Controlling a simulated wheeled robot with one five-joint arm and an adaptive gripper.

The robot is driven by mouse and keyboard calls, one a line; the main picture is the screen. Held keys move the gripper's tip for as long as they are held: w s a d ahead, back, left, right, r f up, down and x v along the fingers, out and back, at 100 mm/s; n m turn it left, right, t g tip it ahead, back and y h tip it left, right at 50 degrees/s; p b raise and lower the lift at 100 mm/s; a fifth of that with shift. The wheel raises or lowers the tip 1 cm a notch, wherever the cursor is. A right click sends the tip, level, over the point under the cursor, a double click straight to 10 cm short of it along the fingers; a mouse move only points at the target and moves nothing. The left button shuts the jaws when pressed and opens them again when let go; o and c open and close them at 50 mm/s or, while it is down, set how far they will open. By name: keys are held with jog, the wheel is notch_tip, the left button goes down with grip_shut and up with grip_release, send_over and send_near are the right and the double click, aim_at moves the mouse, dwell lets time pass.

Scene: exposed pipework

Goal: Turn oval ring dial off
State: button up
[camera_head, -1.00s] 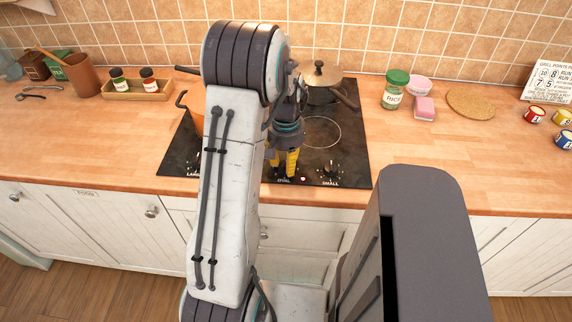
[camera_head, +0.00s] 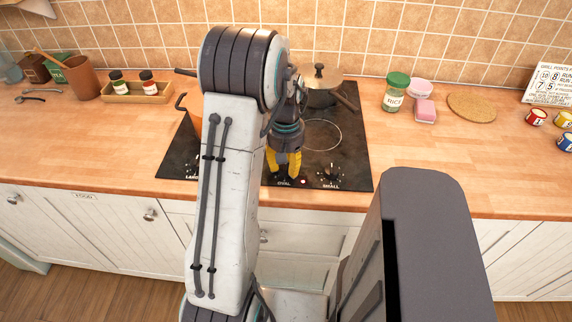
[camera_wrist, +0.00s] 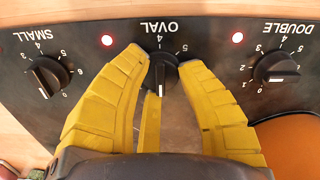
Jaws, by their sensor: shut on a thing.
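The oval ring dial (camera_wrist: 161,76) is a black knob under the label OVAL on the stove's dark control strip. It is at the centre of the wrist view, and its white mark faces the bottom of that picture, away from the printed 4. My gripper (camera_wrist: 168,66) is shut on this dial, with a yellow finger on each side of it. In the head view my gripper (camera_head: 284,163) points down at the front edge of the black hob (camera_head: 350,165). There the dial is mostly hidden by the fingers.
The SMALL dial (camera_wrist: 47,76) and the DOUBLE dial (camera_wrist: 277,69) flank the held dial. A lidded pot (camera_head: 320,88) stands behind my gripper, and an orange pot (camera_head: 194,118) is partly hidden left of my arm.

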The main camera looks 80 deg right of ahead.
jog(key=shift+d, duration=0.15)
jog(key=o, duration=0.9)
jog(key=shift+w+d, duration=0.1)
jog(key=o, duration=0.3)
notch_tip(320, 180, up, 12)
dwell(0.7)
